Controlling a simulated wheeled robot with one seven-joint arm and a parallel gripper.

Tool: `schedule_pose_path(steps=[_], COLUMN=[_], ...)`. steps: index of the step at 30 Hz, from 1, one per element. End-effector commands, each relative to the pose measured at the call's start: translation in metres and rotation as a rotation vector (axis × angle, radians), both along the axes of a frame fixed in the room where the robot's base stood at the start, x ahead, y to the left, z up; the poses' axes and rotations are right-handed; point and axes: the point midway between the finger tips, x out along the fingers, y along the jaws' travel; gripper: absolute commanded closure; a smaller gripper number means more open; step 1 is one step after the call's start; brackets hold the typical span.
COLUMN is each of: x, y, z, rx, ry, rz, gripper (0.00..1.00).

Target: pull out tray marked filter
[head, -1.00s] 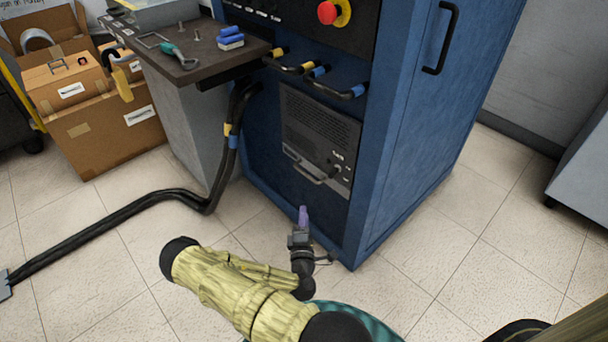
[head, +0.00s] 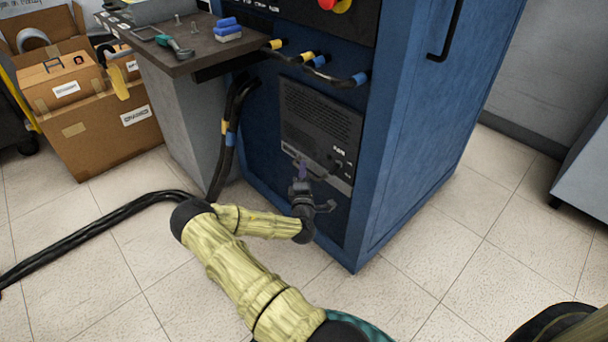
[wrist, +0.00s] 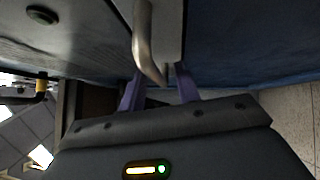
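A dark grey panel unit (head: 318,118) with a grille and small white markings is set into the front of the blue cabinet. I cannot read the word filter on it. A metal bar handle (wrist: 146,42) on a grey front shows close up in the wrist view. My gripper (head: 302,168) is at the lower part of the panel and hides much of the handle in the head view. In the wrist view, its two purple fingers (wrist: 159,85) stand apart, with the handle's near end between them. No grip is visible; contact is unclear.
The blue cabinet (head: 410,150) has hoses (head: 310,62) above the panel. Thick black cables (head: 110,225) run down and across the floor at left. A side shelf (head: 195,50) with tools juts out at upper left. The tiled floor (head: 440,240) at right is clear.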

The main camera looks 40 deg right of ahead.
Motion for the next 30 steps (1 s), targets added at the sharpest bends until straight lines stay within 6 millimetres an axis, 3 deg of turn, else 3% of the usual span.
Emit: schedule_pose_path(steps=[11, 12, 17, 30], x=[0.0079, 0.0079, 0.0077, 0.0046], y=[-0.0070, -0.0070, -0.0068, -0.0062], z=[0.0023, 0.0023, 0.0022, 0.0021], rx=[0.000, 0.000, -0.001, -0.001], ry=[0.000, 0.000, -0.001, 0.001], rz=[0.000, 0.000, 0.000, -0.008], gripper=[0.67, 0.69, 1.00, 1.00])
